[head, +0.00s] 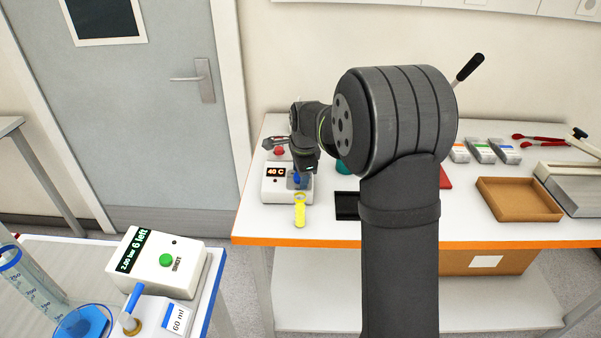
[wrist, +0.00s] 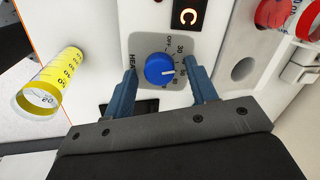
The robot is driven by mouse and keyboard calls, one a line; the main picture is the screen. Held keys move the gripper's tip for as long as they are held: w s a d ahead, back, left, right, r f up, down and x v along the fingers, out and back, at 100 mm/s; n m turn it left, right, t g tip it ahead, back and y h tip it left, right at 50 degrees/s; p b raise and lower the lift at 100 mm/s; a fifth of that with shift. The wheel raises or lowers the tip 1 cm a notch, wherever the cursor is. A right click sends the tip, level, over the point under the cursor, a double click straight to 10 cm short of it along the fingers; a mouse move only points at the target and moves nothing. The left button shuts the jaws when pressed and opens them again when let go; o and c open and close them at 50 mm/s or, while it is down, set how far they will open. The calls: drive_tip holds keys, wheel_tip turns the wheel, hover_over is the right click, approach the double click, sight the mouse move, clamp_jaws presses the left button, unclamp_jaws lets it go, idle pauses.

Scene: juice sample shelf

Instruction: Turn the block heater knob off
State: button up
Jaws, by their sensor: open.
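The block heater (head: 273,196) is a white box on the orange-edged table in the head view, and its display reads 40 C. Its blue round knob (wrist: 159,70) shows in the wrist view, with a white pointer line toward the right of the dial, away from the OFF mark. My gripper (wrist: 161,72) is open, with one blue-grey finger on each side of the knob. I cannot tell whether either finger touches it. In the head view my gripper (head: 303,168) is over the heater and partly hides its front.
A yellow graduated cylinder (head: 300,212) stands just in front of the heater and also shows in the wrist view (wrist: 50,82). A black tray (head: 346,205) lies to the right. A red-topped item (head: 279,151) is behind the heater. A brown tray (head: 520,199) stands farther right.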

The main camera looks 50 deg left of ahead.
drive_tip(key=shift+c, duration=0.2)
drive_tip(key=c, duration=0.9)
drive_tip(key=shift+c, duration=0.2)
drive_tip(key=shift+n, duration=0.3)
drive_tip(key=n, duration=0.5)
drive_tip(key=shift+a+h, duration=0.15)
drive_tip(key=shift+h, duration=0.15)
drive_tip(key=n, duration=0.6)
drive_tip(key=shift+n, duration=0.3)
drive_tip(key=o, duration=1)
